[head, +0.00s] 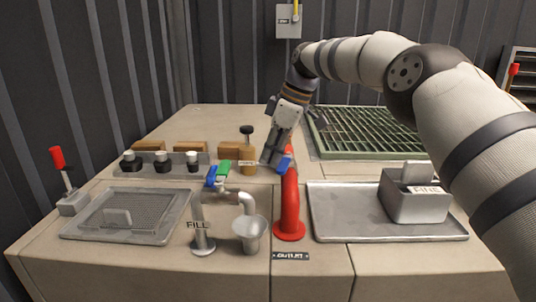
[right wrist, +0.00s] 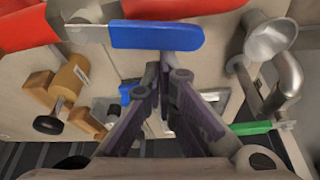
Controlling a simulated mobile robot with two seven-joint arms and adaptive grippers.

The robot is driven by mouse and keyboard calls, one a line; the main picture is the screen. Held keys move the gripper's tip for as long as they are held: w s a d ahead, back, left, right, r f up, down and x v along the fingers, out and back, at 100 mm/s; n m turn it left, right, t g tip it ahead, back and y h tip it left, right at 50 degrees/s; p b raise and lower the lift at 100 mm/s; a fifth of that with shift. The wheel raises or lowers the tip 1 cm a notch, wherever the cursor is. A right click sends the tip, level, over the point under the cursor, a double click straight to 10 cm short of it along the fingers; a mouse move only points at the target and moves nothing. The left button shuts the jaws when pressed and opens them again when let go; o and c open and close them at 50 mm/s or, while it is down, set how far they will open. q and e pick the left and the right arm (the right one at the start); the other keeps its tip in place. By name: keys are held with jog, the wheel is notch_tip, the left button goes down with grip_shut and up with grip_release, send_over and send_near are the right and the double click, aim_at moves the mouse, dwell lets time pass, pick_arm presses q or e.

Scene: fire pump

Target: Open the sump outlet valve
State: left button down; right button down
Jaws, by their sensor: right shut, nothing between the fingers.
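A red standpipe (head: 289,205) rises behind a plate reading "OUTLET" (head: 290,256). A blue lever handle (head: 285,163) sits at its top, partly hidden by my right gripper (head: 271,161). In the right wrist view the blue handle (right wrist: 157,35) lies crosswise on a metal strip, with red pipe behind it. My right gripper (right wrist: 166,74) is shut and empty, its fingertips close beside the long side of the handle. I cannot tell whether they touch it. My left gripper is not in view.
Left of the red pipe stands a "FILL" tap (head: 197,220) with green (head: 224,168) and blue (head: 211,176) levers and a metal cup (head: 250,233). Behind are black knobs (head: 162,164) and a wooden valve block (head: 249,168). A metal tray (head: 345,222) lies right.

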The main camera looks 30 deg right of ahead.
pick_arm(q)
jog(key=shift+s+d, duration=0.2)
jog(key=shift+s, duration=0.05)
pick_arm(e)
jog(key=shift+s+d+n, duration=0.35)
jog(key=shift+s+n, duration=0.25)
jog(key=shift+s, duration=0.05)
jog(key=shift+d, duration=0.1)
